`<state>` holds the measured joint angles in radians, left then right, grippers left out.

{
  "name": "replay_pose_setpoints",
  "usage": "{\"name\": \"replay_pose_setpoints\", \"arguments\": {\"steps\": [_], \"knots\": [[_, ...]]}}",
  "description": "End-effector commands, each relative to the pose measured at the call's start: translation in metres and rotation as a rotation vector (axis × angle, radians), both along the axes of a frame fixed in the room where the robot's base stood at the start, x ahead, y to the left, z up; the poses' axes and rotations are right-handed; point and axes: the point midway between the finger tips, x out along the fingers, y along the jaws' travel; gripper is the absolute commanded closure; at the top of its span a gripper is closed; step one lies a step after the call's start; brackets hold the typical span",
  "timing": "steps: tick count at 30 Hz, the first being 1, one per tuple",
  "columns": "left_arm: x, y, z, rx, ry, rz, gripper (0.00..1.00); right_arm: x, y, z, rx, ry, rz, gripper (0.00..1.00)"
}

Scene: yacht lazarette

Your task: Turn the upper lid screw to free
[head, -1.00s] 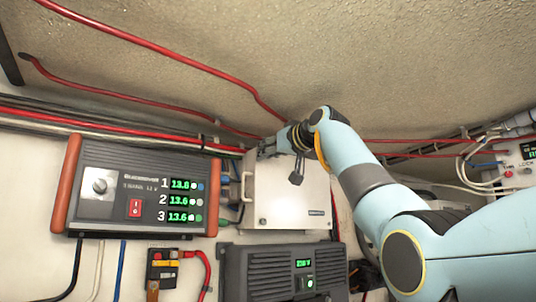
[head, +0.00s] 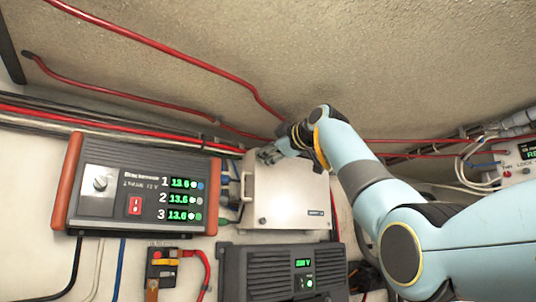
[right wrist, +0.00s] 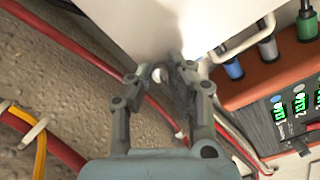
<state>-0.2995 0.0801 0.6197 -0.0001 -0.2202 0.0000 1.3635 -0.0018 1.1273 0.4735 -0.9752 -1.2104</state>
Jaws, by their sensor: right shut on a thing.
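A white box with a lid (head: 290,195) is mounted on the wall in the middle of the head view. My right gripper (head: 265,155) reaches its upper left corner from the right. In the right wrist view the fingers (right wrist: 162,75) are shut on the upper lid screw (right wrist: 157,73), a small pale piece at the edge of the white lid (right wrist: 140,25). The gripper hides that screw in the head view. A lower lid screw (head: 262,220) shows near the lid's lower left corner. My left gripper is not in view.
A charger with orange sides and green displays (head: 140,190) hangs left of the box. A grey unit (head: 283,272) sits below it. Red cables (head: 180,140) run along the wall above and behind. A handle (head: 245,187) is on the box's left side.

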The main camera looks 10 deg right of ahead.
Motion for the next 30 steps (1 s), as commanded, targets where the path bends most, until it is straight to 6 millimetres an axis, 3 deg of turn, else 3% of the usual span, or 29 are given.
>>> {"name": "replay_pose_setpoints", "arguments": {"steps": [15,30], "knots": [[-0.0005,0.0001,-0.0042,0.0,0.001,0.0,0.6,0.0003,0.0,-0.0006,-0.308,-0.124,0.001,1.0],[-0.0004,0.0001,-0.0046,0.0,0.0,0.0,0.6,0.0005,-0.0001,-0.0007,-0.365,-0.147,0.0,1.0]]}}
